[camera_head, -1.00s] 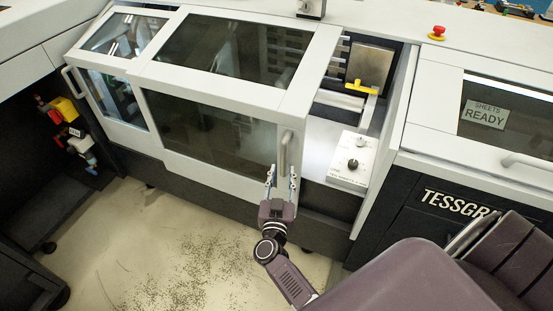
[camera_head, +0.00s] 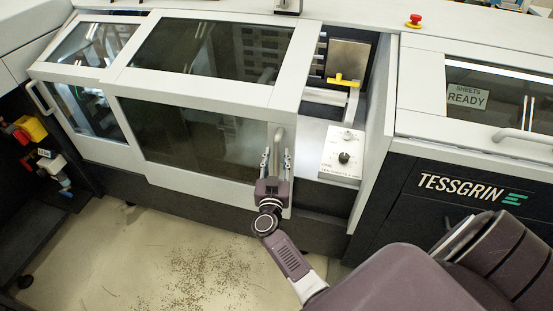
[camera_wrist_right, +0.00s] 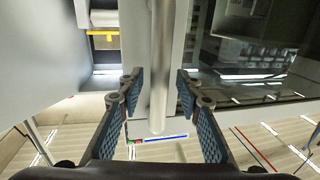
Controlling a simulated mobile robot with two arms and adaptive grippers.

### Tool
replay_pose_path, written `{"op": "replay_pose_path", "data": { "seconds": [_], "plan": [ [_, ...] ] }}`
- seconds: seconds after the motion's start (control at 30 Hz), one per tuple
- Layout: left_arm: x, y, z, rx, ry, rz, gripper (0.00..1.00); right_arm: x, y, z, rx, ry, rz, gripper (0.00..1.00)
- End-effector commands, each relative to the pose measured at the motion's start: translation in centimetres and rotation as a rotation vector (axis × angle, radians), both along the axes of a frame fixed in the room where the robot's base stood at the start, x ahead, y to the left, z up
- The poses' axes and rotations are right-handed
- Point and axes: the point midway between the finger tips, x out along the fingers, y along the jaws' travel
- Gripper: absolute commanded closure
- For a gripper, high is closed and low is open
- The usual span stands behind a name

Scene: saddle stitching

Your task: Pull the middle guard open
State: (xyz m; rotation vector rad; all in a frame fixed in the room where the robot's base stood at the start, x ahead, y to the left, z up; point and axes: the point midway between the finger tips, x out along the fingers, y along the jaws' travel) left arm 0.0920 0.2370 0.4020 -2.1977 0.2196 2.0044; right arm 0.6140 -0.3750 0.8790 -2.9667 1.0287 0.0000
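The middle guard (camera_head: 205,92) is a light grey frame with dark windows on top and front. Its upright bar handle (camera_head: 278,142) is at the right end of its front face. My right gripper (camera_head: 276,157) is at the lower part of this handle, with one finger on each side. In the right wrist view the bar (camera_wrist_right: 161,75) runs between the open fingers (camera_wrist_right: 158,88), with gaps visible on both sides. My left gripper is not in view.
An uncovered bay right of the guard holds a yellow-handled part (camera_head: 343,81) and a white control box (camera_head: 342,152). The left guard's handle (camera_head: 41,98) and the right guard's handle (camera_head: 522,136) stick out. Open floor (camera_head: 150,255) lies in front.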

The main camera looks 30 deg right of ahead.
Motion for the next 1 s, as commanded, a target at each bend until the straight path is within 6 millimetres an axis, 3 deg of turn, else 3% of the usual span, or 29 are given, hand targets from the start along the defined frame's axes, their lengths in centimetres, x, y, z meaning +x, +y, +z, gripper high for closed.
{"op": "replay_pose_path", "data": {
  "seconds": [0.23,0.53,1.0],
  "plan": [
    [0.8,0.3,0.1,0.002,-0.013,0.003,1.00,0.1,-0.1,0.0,0.000,0.000,0.000,0.69],
    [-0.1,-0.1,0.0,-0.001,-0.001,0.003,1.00,0.0,0.0,0.0,-0.001,0.001,0.000,1.00],
    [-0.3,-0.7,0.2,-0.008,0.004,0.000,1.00,0.1,-0.5,0.1,-0.001,0.001,0.000,1.00]
  ]
}}
